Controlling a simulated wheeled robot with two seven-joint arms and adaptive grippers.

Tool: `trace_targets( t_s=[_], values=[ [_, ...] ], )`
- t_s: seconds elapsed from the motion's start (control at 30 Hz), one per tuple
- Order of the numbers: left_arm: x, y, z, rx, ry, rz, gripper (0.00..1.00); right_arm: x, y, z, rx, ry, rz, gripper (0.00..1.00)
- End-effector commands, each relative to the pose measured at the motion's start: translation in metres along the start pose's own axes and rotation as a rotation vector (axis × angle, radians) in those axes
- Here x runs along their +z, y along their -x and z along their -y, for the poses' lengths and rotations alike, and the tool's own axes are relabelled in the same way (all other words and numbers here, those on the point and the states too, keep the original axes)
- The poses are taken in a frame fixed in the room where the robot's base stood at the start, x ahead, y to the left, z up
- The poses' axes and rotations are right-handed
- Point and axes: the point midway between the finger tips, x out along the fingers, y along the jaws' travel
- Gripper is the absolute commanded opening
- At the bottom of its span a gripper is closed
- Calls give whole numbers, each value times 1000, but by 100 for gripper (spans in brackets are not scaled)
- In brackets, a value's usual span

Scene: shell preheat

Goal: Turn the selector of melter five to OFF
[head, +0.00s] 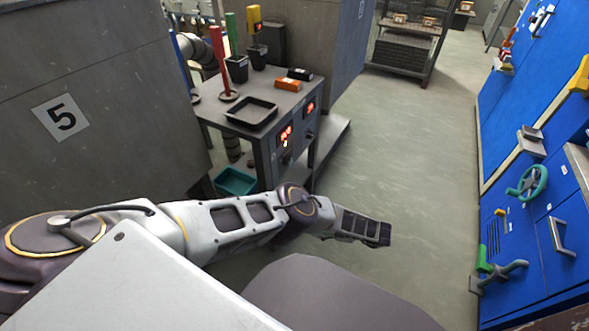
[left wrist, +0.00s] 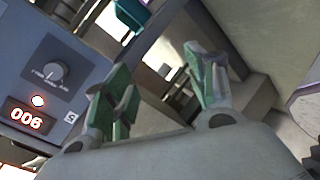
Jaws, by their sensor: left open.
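A grey sign with a black 5 (head: 63,117) is on the large grey housing at the left in the head view. Beside it stands a grey bench with a control front (head: 291,148) carrying two red displays. In the left wrist view, a dark selector knob (left wrist: 53,71) sits on the grey panel (left wrist: 78,62), above a lit red lamp (left wrist: 38,100) and a display reading 006 (left wrist: 26,118). Its printed labels are too small to read. My left gripper (left wrist: 158,68) is open and empty, to the right of the knob and apart from it. My right gripper is not in view.
A black tray (head: 251,113), orange box (head: 288,85) and red rod (head: 219,62) are on the bench. A teal bin (head: 236,181) is low beside it. Blue cabinets with a green handwheel (head: 527,183) line the right. The floor (head: 415,150) between is clear.

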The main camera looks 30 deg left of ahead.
Motion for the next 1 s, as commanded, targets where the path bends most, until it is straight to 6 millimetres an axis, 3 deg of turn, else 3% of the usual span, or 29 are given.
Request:
trace_targets(
  t_s=[0.4,1.0],
  values=[
    [23,-3,-50,141,-332,-43,56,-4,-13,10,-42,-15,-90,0],
    [42,5,-126,286,-785,-214,56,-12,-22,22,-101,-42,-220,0]
  ],
)
